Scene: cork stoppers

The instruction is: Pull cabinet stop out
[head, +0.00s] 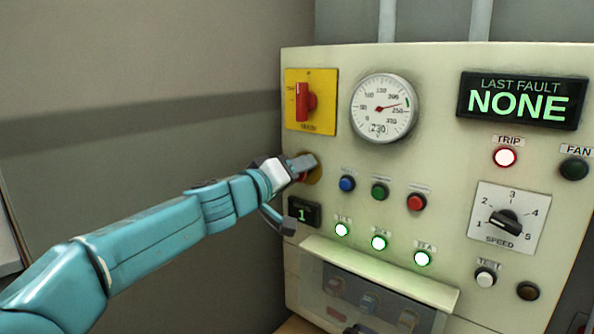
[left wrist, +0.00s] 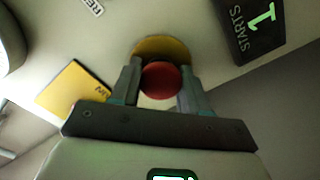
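The cabinet stop is a red round button (left wrist: 160,80) on a yellow round plate (left wrist: 160,46). In the head view the yellow plate (head: 316,172) shows at the panel's left edge, below the yellow main switch. My left gripper (head: 301,164) reaches it from the left and hides most of the button there. In the left wrist view the two fingers of my left gripper (left wrist: 160,84) stand on either side of the red button and appear to touch it. The fingertips reach close to the plate. My right gripper is in neither view.
The cream cabinet (head: 440,70) carries a red rotary switch (head: 305,101), a gauge (head: 381,107) and blue, green and red buttons right of the stop. A small display reading 1 (head: 304,213) sits just below the stop. A ledge (head: 380,272) juts out lower down.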

